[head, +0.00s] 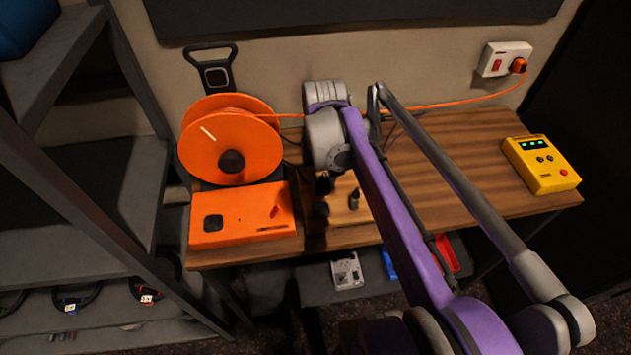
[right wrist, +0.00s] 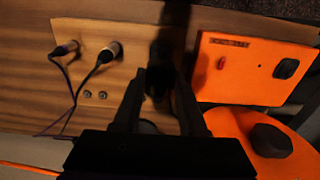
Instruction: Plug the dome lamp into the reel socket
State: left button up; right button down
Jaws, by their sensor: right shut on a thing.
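The orange reel (head: 232,148) stands at the left of the desk, with its orange box (head: 243,215) in front. The dark socket (head: 213,223) is near the box's left end, and it also shows in the right wrist view (right wrist: 286,68). My right gripper (head: 322,196) is over the desk, right of the orange box. It is shut on a dark thing (right wrist: 158,82), probably a plug, in deep shadow; its outline is unclear. Two other plugs (right wrist: 66,48) (right wrist: 108,52) with cords are on a wooden block. I cannot make out the dome lamp. My left gripper is not in view.
A wall outlet (head: 505,59) holds an orange plug, whose orange cable (head: 450,101) runs towards the reel. A yellow device (head: 541,164) sits at the desk's right. My right arm hides the desk's middle. A dark shelf rack (head: 100,170) stands at the left.

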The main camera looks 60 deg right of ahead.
pick_arm(q)
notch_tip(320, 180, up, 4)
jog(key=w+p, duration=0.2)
jog(key=p, duration=0.1)
pick_arm(e)
notch_tip(320, 180, up, 5)
send_over(213, 223)
jog(key=f+b, duration=0.5)
jog(key=f, duration=0.3)
jog(key=shift+s+f, duration=0.2)
jog(key=shift+w+f, duration=0.35)
jog(key=shift+f, duration=0.3)
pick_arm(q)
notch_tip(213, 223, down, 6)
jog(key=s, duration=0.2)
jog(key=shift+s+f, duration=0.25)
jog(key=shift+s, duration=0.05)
pick_arm(e)
jog(key=shift+s, duration=0.1)
pick_arm(q)
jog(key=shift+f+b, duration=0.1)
jog(key=shift+b, duration=0.2)
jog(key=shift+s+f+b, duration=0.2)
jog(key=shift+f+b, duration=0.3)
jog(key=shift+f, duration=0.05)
pick_arm(e)
jog(key=shift+f, duration=0.85)
